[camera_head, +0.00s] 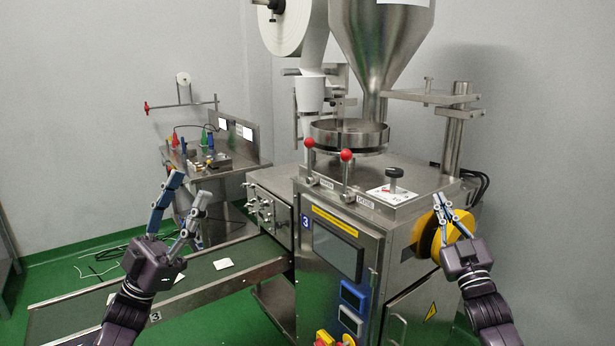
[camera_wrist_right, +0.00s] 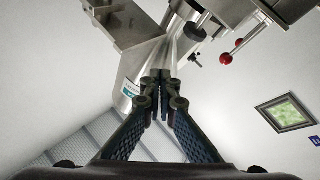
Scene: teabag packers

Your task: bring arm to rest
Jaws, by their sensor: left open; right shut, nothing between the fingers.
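My left gripper (camera_head: 184,203) is open and empty, raised in front of the conveyor at the left of the head view. Its two fingers point up and stand apart. My right gripper (camera_head: 440,204) is shut with nothing between its fingers. In the head view it stands in front of the yellow round part (camera_head: 427,236) on the machine's right side; I cannot tell whether they touch. In the right wrist view the right fingertips (camera_wrist_right: 160,76) meet, with the steel hopper (camera_wrist_right: 150,60) beyond them.
The steel packing machine (camera_head: 330,205) fills the middle, with two red-knobbed levers (camera_head: 346,156) on top. A conveyor (camera_head: 255,258) with a white teabag (camera_head: 223,264) runs to the left. A small bench (camera_head: 215,172) stands behind it. Green floor shows at the left.

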